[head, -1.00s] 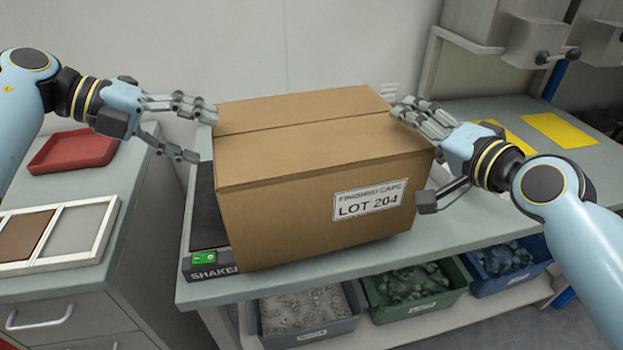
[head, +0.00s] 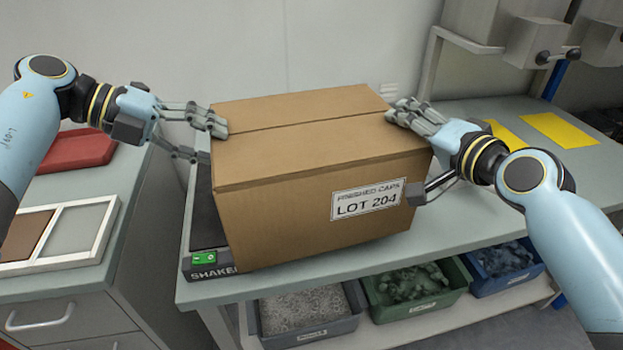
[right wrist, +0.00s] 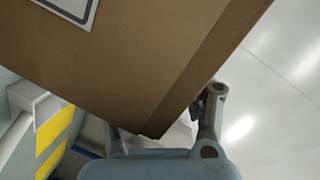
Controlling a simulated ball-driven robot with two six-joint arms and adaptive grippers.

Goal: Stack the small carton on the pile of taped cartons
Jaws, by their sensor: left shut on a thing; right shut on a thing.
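A brown carton (head: 285,215) labelled "FINISHED CAPS LOT 204" is upright on or just over the black shaker (head: 205,267) on the bench. My left gripper (head: 210,142) is shut on its left side, with upper fingers at the top edge and the lower finger partly hidden. My right gripper (head: 408,153) is shut on its right side, with upper fingers at the top corner and the lower finger near the label's right end. In the right wrist view the carton (right wrist: 150,60) fills the top, against a finger. No pile of taped cartons shows.
Yellow sheets (head: 558,130) lie on the bench at right. Bins of parts (head: 307,312) stand on the shelf below. A left cabinet holds a red tray (head: 80,150) and a framed panel (head: 75,240). A wall closes off the back.

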